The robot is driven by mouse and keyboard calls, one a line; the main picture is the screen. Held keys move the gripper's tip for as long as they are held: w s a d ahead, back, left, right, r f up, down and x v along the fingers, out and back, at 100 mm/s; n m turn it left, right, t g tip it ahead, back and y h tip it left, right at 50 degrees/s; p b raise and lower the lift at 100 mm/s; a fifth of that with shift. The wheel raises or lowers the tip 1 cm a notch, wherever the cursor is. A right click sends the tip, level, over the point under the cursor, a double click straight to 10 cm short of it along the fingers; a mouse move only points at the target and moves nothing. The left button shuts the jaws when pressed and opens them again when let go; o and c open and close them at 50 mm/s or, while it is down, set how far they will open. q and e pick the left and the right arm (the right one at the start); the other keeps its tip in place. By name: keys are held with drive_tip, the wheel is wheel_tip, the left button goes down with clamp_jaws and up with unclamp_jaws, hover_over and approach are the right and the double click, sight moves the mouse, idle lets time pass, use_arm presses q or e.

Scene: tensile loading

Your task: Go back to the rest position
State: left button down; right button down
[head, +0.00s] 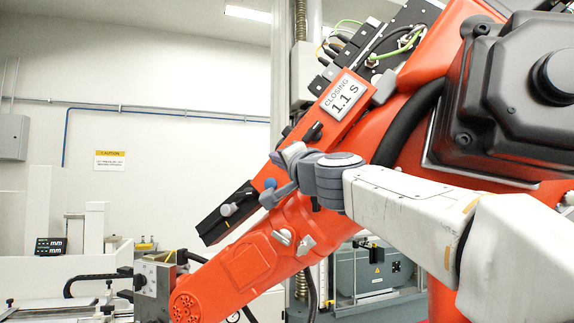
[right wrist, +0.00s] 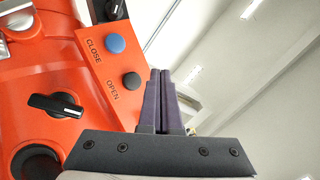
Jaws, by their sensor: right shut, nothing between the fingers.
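My right gripper (head: 272,196) is in front of the orange machine arm (head: 262,258) in the head view, close to its control panel. In the right wrist view its two dark fingers (right wrist: 160,76) are together with nothing between them. The panel there carries a blue CLOSE button (right wrist: 115,43) and a black OPEN button (right wrist: 131,81). The fingertips are beside the buttons; whether they touch the panel I cannot tell. The blue button (head: 270,183) also shows beside the gripper in the head view. My left gripper is not in view.
A display (head: 343,98) on the orange arm reads "CLOSING 1.1 S". A black knob (right wrist: 56,104) stands out from the machine in the right wrist view. A grey clamp block (head: 154,284) is at the lower left.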

idle(0.4)
drive_tip(key=w+d+f+n+g+h, duration=0.1)
drive_tip(key=d+f+n+g+h, duration=0.15)
drive_tip(key=f, duration=1.05)
drive_tip(key=w+d+f+n+g+h, duration=0.1)
drive_tip(key=d+f+g, duration=0.2)
drive_tip(key=f, duration=1)
drive_tip(key=s+d+f+n+g+h, duration=0.1)
drive_tip(key=s+d+f+g, duration=0.1)
drive_tip(key=s+f, duration=0.35)
drive_tip(key=s+d+f+g+h, duration=0.1)
drive_tip(key=s+d+f+g, duration=0.15)
drive_tip(key=f, duration=0.65)
drive_tip(key=s+d+f+n+g+h, duration=0.1)
drive_tip(key=s+d+f+g, duration=0.15)
drive_tip(key=f, duration=0.45)
drive_tip(key=s+d+f+n+g+h, duration=0.1)
drive_tip(key=s+d+f+g, duration=0.15)
drive_tip(key=s+f, duration=0.4)
drive_tip(key=s+d+f+n+g, duration=0.1)
drive_tip(key=s+d+f, duration=0.2)
drive_tip(key=s+f, duration=0.4)
drive_tip(key=s+a+r+n+g+b, duration=0.2)
drive_tip(key=s+a+n, duration=0.5)
drive_tip(key=s+a, duration=0.6)
drive_tip(key=s+g+b, duration=0.1)
drive_tip(key=s+b, duration=0.1)
drive_tip(key=shift+s+a+r+y, duration=0.3)
drive_tip(key=shift+y, duration=0.05)
